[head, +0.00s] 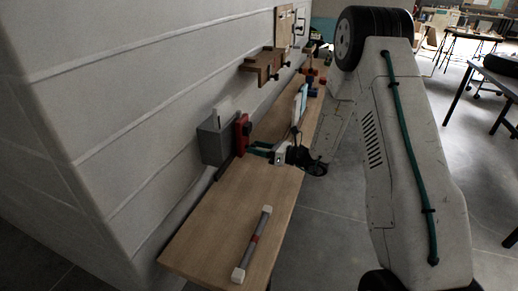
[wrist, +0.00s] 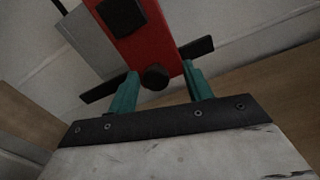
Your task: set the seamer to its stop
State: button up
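A red upright part with black knobs (head: 241,133), which I take for the seamer, stands beside a grey box against the wall in the head view. In the wrist view the red body (wrist: 150,50) fills the top middle, with a square black knob above and a round black knob (wrist: 155,77) at its lower end. A dark bar crosses behind it. My gripper (wrist: 160,88) has its teal fingers apart, one on either side of the round knob, with gaps showing. In the head view my gripper (head: 260,149) is just right of the red part. Finger contact cannot be told.
The grey box (head: 213,140) stands left of the red part. A grey bar with white ends (head: 252,245) lies on the near bench top (head: 205,225). A wooden wall rack (head: 264,66) and small red and blue items are farther along.

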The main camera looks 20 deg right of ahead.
jog(key=shift+s, duration=0.1)
jog(key=v, duration=0.7)
jog(key=shift+s+d, duration=0.2)
jog(key=shift+d, duration=0.1)
